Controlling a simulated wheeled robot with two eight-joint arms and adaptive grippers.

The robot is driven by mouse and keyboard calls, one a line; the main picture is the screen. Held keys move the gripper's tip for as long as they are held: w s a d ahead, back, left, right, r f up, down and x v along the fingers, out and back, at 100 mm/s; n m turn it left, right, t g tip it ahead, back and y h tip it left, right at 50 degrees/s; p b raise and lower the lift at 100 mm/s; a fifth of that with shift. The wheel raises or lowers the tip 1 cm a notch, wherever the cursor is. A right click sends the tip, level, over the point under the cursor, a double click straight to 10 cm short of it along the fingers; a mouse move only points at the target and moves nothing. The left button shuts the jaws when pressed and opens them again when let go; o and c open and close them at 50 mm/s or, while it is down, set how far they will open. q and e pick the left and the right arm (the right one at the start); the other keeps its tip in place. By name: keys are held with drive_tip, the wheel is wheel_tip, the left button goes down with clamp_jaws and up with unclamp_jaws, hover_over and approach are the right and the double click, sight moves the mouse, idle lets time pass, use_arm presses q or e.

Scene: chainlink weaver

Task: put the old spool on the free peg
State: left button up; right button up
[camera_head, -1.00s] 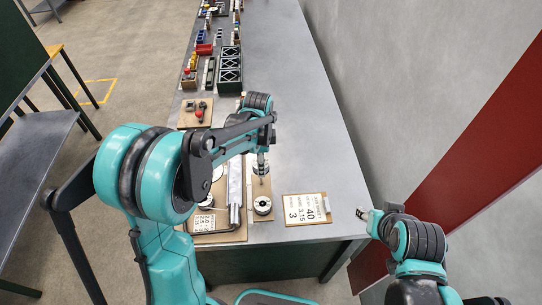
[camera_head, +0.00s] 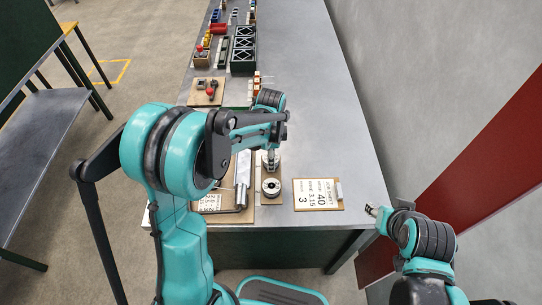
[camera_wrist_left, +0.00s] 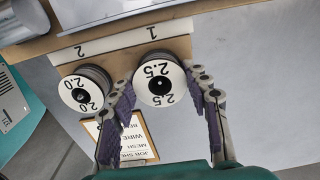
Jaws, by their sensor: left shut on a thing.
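My left gripper (camera_wrist_left: 165,112) has its two purple-padded fingers on either side of a white-faced spool marked 2.5 (camera_wrist_left: 158,92) and is shut on it. In the head view this gripper (camera_head: 271,160) points down over the far end of a small brown peg board (camera_head: 270,201). A second spool, marked 2.0 (camera_wrist_left: 83,91), stands beside the held one; it also shows at the board's near end in the head view (camera_head: 271,187). A strip (camera_wrist_left: 117,41) reads 1 and 2. Pegs under the spools are hidden. My right gripper (camera_head: 371,210) is off the table's right edge; its jaws are too small to judge.
A job card (camera_head: 318,195) lies right of the peg board. A brown board with a grey metal tool (camera_head: 243,175) lies just left. A board with red-handled tools (camera_head: 207,92) and black crates (camera_head: 243,50) stand further back. The table's right side is clear.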

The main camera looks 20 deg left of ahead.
use_arm(q)
drive_tip(key=shift+f, duration=0.5)
drive_tip(key=o, duration=1.5)
wheel_tip(320, 180, up, 12)
drive_tip(key=s+a+n+t, duration=0.2)
drive_tip(key=s+n+t, duration=0.5)
drive_tip(key=s+n, duration=0.7)
drive_tip(key=s, duration=0.3)
drive_tip(key=shift+a+r+n, duration=0.4)
